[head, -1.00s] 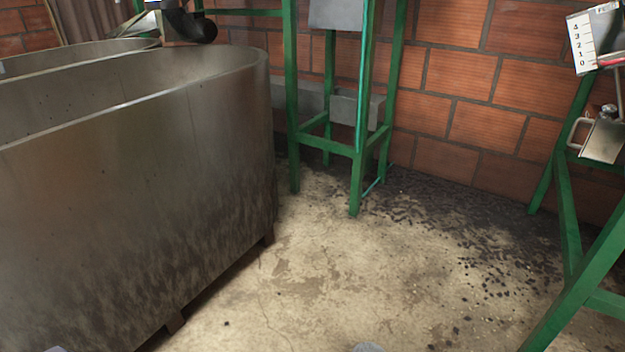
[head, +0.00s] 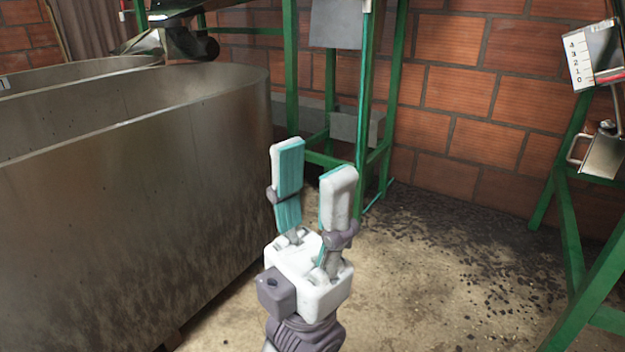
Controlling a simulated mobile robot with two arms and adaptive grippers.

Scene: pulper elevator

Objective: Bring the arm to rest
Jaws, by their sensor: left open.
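My left gripper (head: 312,180) stands in the lower middle of the head view, white and grey with teal finger pads. Its fingers point up and away from me. They are apart with nothing between them, so it is open and empty. It shows in front of the concrete floor and the lower part of a green metal frame, and hides some of both. My right gripper is not in view.
A large metal tank (head: 120,215) fills the left side. The green frame (head: 290,70) stands behind my gripper, by a brick wall (head: 455,90). Another green stand (head: 570,220) with a graduated scale (head: 580,62) is at right. Floor (head: 410,290) with dark debris lies between.

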